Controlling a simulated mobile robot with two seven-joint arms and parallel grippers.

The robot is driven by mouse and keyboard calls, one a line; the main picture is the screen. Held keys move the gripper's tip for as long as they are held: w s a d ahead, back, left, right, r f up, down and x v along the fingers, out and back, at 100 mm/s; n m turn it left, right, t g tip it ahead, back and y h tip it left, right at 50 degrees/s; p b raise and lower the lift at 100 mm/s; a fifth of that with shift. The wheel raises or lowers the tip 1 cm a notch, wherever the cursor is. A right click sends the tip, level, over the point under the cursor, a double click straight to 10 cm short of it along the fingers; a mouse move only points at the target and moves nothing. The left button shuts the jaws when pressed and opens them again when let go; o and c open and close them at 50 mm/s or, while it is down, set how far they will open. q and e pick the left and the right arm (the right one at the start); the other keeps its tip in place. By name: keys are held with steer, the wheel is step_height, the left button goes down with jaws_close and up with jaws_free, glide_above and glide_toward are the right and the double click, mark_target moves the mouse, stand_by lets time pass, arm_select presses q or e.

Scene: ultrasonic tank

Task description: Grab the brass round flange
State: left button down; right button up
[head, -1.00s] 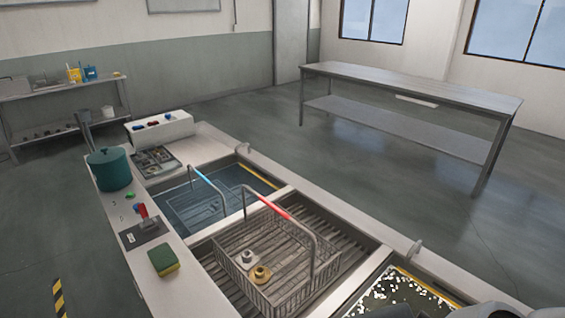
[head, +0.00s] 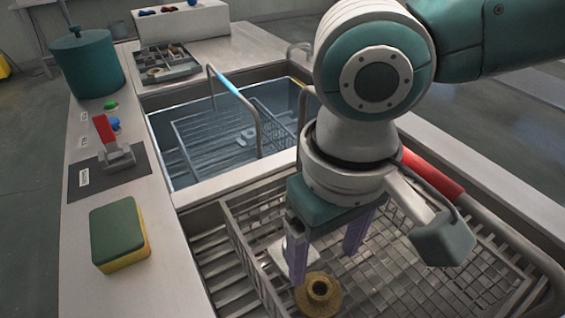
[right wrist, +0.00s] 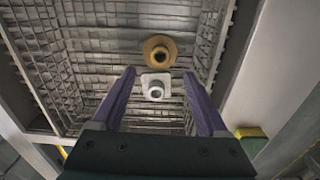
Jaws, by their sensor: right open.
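The brass round flange (head: 318,294) lies on the floor of the wire basket with the red handle (head: 431,173). It also shows in the right wrist view (right wrist: 160,50), beyond the fingertips. A pale square flange (right wrist: 155,87) lies beside it and shows between the fingers in that view. In the head view the square flange (head: 287,256) is partly hidden by a finger. My right gripper (head: 327,262) is open and empty, pointing down over the basket, with its purple fingers near the flanges. My left gripper is not in view.
A second basket with a blue handle (head: 229,86) sits in the liquid-filled tank behind. A green and yellow sponge (head: 117,232), a red lever (head: 105,130) and a teal pot (head: 85,66) stand along the left ledge. The basket's wire walls surround the flanges.

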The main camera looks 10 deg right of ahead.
mark_target(320, 287)
steer(key=shift+s+f, duration=0.25)
steer(key=shift+f, duration=0.85)
step_height(320, 287, down, 5)
steer(key=shift+f+b, duration=0.2)
steer(key=shift+b, duration=0.55)
steer(key=shift+d, duration=0.1)
jaws_close()
steer(key=shift+w+r, duration=0.1)
